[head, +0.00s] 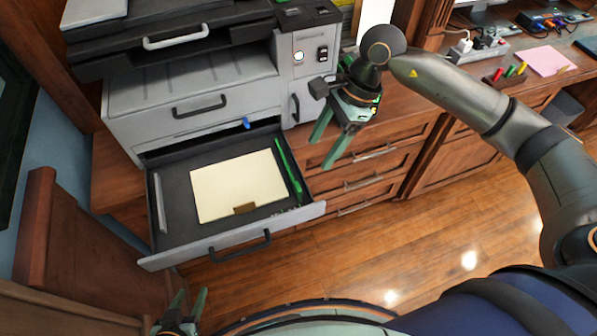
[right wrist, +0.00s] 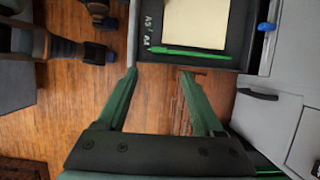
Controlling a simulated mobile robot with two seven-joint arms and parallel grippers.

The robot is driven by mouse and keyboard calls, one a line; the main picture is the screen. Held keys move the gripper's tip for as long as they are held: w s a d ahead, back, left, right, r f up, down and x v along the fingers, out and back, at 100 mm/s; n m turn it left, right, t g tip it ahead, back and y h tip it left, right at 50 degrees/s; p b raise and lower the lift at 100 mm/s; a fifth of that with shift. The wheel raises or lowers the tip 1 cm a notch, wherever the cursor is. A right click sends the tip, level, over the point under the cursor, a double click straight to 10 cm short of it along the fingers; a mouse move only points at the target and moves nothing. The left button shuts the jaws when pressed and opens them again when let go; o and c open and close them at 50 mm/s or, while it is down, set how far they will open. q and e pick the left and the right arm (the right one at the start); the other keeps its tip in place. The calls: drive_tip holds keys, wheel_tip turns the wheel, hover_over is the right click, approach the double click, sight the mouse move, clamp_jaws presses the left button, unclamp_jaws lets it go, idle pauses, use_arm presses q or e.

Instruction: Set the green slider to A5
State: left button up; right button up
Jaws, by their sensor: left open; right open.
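The green slider (head: 287,168) is a thin bar along the right side of the pulled-out paper tray (head: 169,175). In the right wrist view the slider (right wrist: 185,52) lies beside the cream paper, near small white size markings (right wrist: 147,32) on the dark tray floor; its exact setting is hard to read. My right gripper (head: 324,152) is open and empty, to the right of the tray in the head view. In the right wrist view its fingertips (right wrist: 158,72) are apart and short of the slider. My left gripper (head: 188,300) is open and empty at the bottom left.
A cream paper stack (head: 238,186) lies in the tray. The grey printer (head: 200,95) stands behind it, with a blue tab (head: 246,123) above the tray. Wooden drawers (head: 375,165) are at the right. The wooden floor (head: 440,240) in front is clear.

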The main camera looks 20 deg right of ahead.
sight(299, 186)
drive_tip(key=p+x, duration=0.1)
drive_tip(key=x, duration=1.1)
drive_tip(key=shift+s+a, duration=0.1)
drive_tip(key=shift+s, duration=0.05)
drive_tip(key=shift+r, duration=0.1)
drive_tip(key=shift+c, duration=0.4)
clamp_jaws()
idle(0.4)
